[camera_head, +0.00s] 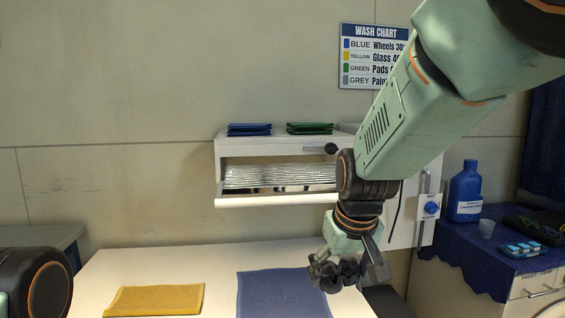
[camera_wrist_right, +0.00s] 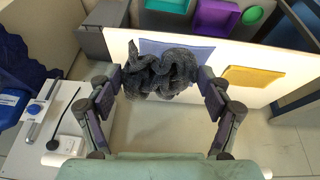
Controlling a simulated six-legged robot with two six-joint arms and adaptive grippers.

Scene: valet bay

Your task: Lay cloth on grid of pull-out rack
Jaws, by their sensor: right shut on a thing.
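My right gripper (camera_head: 352,262) is shut on a crumpled dark grey cloth (camera_head: 332,274), held in front of the white cabinet. In the right wrist view the cloth (camera_wrist_right: 160,74) hangs bunched between the two fingers. The cabinet (camera_head: 222,160) has a wide opening with a ribbed silvery surface (camera_head: 280,175) inside and a white bar (camera_head: 275,201) along its lower front. I cannot tell how far the rack is out, and its grid is not clear. The gripper is right of and below that bar. My left gripper is out of view; only part of its arm shows.
A yellow cloth (camera_head: 155,299) and a blue cloth (camera_head: 282,295) lie flat on the white table (camera_head: 95,290). Folded blue (camera_head: 249,129) and green (camera_head: 310,128) cloths lie on the cabinet. A blue bottle (camera_head: 465,190) stands on the right counter.

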